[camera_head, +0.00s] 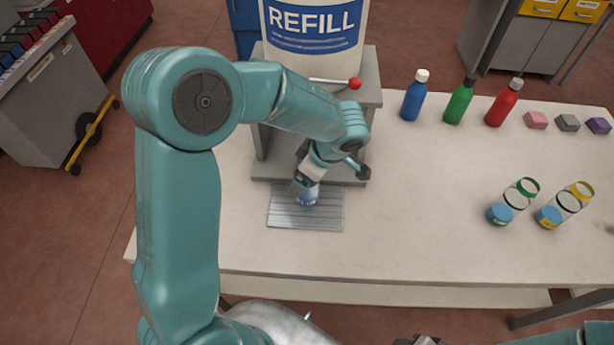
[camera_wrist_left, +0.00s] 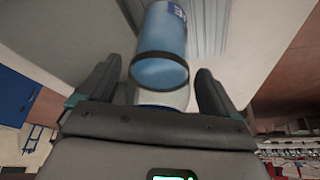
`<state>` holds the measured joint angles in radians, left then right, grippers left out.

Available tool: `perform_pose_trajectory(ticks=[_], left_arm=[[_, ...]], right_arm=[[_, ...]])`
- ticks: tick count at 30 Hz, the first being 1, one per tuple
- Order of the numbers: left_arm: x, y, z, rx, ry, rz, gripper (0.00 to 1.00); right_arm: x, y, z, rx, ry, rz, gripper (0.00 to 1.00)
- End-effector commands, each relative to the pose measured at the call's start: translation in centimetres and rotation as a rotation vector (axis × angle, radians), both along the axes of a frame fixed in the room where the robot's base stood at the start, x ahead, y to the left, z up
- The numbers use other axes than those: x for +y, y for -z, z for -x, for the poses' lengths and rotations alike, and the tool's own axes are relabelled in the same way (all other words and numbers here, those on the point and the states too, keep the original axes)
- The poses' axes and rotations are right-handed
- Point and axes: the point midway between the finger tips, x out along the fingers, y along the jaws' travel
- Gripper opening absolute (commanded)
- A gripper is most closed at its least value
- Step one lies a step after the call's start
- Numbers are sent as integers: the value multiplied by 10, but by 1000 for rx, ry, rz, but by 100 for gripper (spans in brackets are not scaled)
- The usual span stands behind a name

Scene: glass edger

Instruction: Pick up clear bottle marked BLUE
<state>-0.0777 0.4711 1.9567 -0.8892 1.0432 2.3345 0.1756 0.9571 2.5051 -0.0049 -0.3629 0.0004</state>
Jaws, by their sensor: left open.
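A bottle with a blue part and pale lettering (camera_head: 308,196) stands on the ribbed metal tray (camera_head: 336,217) below the REFILL tank, partly hidden by my left gripper (camera_head: 306,180). In the left wrist view the same bottle (camera_wrist_left: 160,58) shows a blue body, a dark ring, a clear part and the end of a word in white letters. My left gripper (camera_wrist_left: 156,88) is open, its two fingers on either side of the bottle with gaps showing. At the bottom edge of the head view a dark part that may be my right gripper (camera_head: 420,341) is cut off.
The REFILL tank (camera_head: 312,22) has a red-knobbed lever (camera_head: 354,83) above my left gripper. Blue (camera_head: 414,98), green (camera_head: 459,102) and red (camera_head: 504,104) bottles stand at the back right. The table's middle is clear.

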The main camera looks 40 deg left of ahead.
Motion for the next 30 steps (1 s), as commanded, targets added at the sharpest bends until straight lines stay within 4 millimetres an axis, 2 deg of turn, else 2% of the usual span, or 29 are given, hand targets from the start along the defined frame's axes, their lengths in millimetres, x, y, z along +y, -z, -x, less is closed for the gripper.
perform_pose_trajectory(ticks=[5, 6, 8, 9, 12, 13, 14, 20, 26, 30], left_arm=[[0, 1, -1, -1, 0, 0, 92], [0, 1, -1, -1, 0, 0, 86], [0, 1, -1, -1, 0, 0, 66], [0, 1, -1, -1, 0, 0, 53], [0, 1, -1, -1, 0, 0, 25], [0, 1, -1, -2, 1, 0, 25], [0, 1, -1, -1, 0, 0, 19], [0, 0, -1, -2, 1, 0, 19], [-2, -13, -2, -6, 1, 1, 19], [-34, -10, -4, -3, 9, 0, 19]], right_arm=[[0, 1, 0, 0, 1, 0, 43], [0, 1, 0, 0, 1, 0, 43], [0, 1, 0, 0, 0, 0, 43], [0, 1, 0, 0, 0, 0, 43], [0, 1, 0, 0, 0, 0, 43], [0, 0, 0, 0, 0, 0, 43], [0, 0, 0, 0, 0, 0, 43], [0, 1, 0, 0, 0, 0, 43], [0, 11, 0, 0, 0, 0, 43], [0, 24, 0, 0, 0, 0, 43]])
